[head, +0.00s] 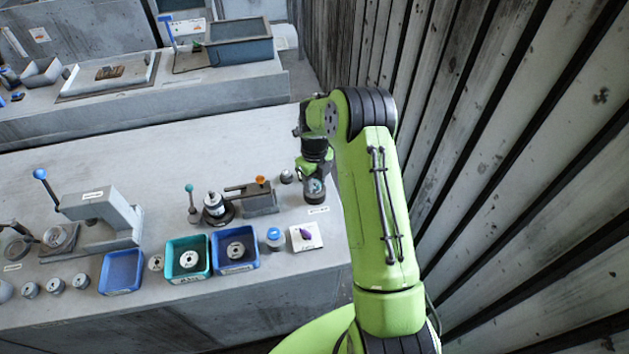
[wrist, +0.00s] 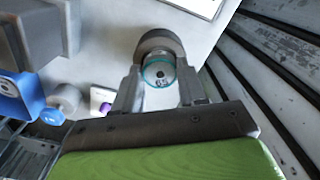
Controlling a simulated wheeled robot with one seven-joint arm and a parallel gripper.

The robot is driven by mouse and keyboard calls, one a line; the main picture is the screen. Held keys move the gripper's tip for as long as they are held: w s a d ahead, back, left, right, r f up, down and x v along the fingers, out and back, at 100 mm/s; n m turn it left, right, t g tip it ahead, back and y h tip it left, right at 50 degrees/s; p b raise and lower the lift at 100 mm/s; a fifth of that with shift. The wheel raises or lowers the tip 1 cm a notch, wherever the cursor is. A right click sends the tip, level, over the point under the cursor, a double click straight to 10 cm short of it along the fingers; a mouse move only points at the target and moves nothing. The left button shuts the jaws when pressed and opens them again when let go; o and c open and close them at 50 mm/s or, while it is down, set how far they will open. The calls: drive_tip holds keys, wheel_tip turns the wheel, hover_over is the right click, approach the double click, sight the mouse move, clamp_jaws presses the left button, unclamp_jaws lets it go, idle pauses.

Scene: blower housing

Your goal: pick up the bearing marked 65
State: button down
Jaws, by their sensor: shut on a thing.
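My gripper (wrist: 160,92) is shut on a round bearing (wrist: 160,72) with a teal ring and a pale face; the small mark on it looks like 65, but it is blurred. A grey round collar or cup curves around the far side of the bearing in the wrist view (wrist: 156,40); I cannot tell whether they touch. In the head view my gripper (head: 315,180) points down at the right end of the bench, and the bearing's teal edge (head: 317,187) shows low between the fingers.
The grey bench (head: 330,245) also holds a teal bin (head: 170,272) and two blue bins (head: 121,290), each blue or teal with low walls. A blue-topped part (head: 274,237) and a white plate with a purple piece (head: 306,236) stand nearby. A slatted wall (head: 510,150) rises at the right.

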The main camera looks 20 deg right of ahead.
sight(315, 184)
drive_tip(key=shift+r+p, duration=1.25)
drive_tip(key=shift+r, duration=1.4)
